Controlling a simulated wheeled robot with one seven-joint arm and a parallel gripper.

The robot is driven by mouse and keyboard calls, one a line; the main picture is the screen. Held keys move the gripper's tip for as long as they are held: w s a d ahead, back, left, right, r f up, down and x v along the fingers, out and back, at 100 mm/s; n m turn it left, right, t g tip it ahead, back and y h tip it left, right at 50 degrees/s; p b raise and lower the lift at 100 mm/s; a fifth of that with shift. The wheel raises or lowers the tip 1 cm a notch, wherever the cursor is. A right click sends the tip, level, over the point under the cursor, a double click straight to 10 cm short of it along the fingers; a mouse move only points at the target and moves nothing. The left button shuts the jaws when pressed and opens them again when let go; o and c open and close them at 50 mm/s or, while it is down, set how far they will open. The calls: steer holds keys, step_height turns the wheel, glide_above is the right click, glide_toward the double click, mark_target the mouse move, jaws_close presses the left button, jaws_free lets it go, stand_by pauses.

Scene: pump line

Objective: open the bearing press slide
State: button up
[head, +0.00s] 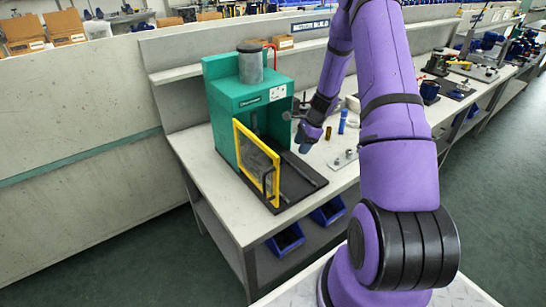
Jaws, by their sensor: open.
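The bearing press (225,110) is a green box-shaped machine with a grey cylinder (250,67) on top. It stands on the bench in the head view. A yellow-framed clear panel (255,160) with a dark upright handle (268,183) stands at its front left, over a black base plate (292,188). A dark rail (304,170) runs along the plate's right part. My gripper (305,149) is open, pointing down at the right of the press, near the plate's back right edge. Its fingertips are small and dark here, and I cannot tell whether they touch anything.
Small parts stand on the bench right of my gripper: a blue bottle (342,122), a yellow-brown cylinder (328,133) and a metal plate (343,160). Blue bins (286,239) sit on the shelf below. A grey wall (85,150) is at the left. My arm hides part of the bench.

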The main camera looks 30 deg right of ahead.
steer(key=w+a, duration=0.1)
steer(key=a, duration=0.1)
steer(key=w+a, duration=0.1)
steer(key=a, duration=0.2)
steer(key=w+a, duration=0.1)
steer(key=a, duration=0.1)
steer(key=shift+w+a, duration=0.1)
steer(key=shift+a, duration=0.15)
steer(key=shift+x, duration=2.6)
steer(key=shift+w+a+r, duration=0.1)
steer(key=shift+a, duration=0.05)
jaws_close()
